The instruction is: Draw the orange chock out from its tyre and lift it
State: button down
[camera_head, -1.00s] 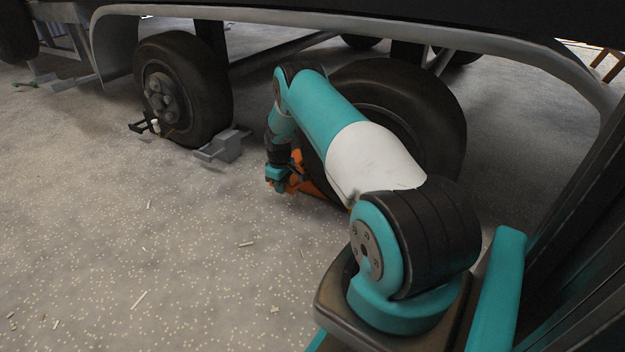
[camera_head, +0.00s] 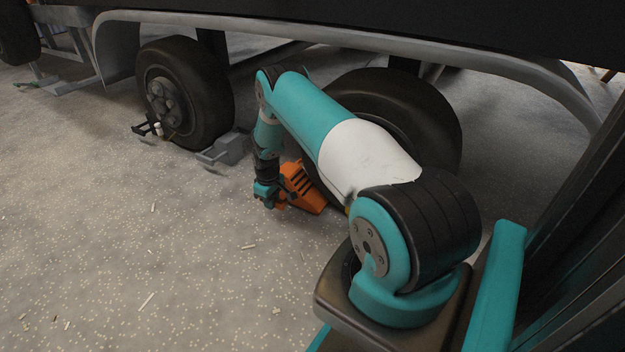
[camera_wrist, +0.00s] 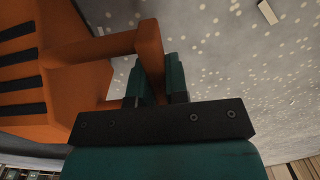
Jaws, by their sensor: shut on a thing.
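The orange chock (camera_head: 304,190) has dark ribs and a handle loop on its left side. It stands at the lower left of the near tyre (camera_head: 420,105), which is partly hidden by my arm. Whether the chock still touches the tyre or the floor I cannot tell. My gripper (camera_head: 267,195) is at the chock's left end, shut on its handle. In the wrist view the chock (camera_wrist: 75,85) fills the left side, and its handle bar passes between the fingers of my gripper (camera_wrist: 156,82).
A second tyre (camera_head: 186,95) with a grey chock (camera_head: 224,150) stands to the left, with a small black and white item by its hub. The trailer's grey fender (camera_head: 330,30) hangs above. The speckled floor (camera_head: 130,240) at the left front is mostly clear, with small scattered chips.

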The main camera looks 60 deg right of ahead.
jog(key=shift+s+a+p, duration=0.15)
jog(key=shift+a+p, duration=0.5)
jog(key=shift+a, duration=0.75)
jog(key=shift+s+a+p, duration=0.1)
jog(key=shift+a+p, duration=0.5)
jog(key=shift+a, duration=0.75)
jog(key=shift+s+a+r+p, duration=0.1)
jog(key=shift+a+p, duration=0.5)
jog(key=shift+a, duration=0.65)
jog(key=shift+s+a+p, duration=0.2)
jog(key=shift+a+p, duration=0.45)
jog(key=shift+a, duration=1.75)
jog(key=shift+s+a+p, duration=0.15)
jog(key=shift+a+p, duration=0.45)
jog(key=shift+a, duration=1.75)
notch_tip(320, 180, up, 8)
jog(key=p, duration=0.6)
jog(key=shift+p, duration=0.3)
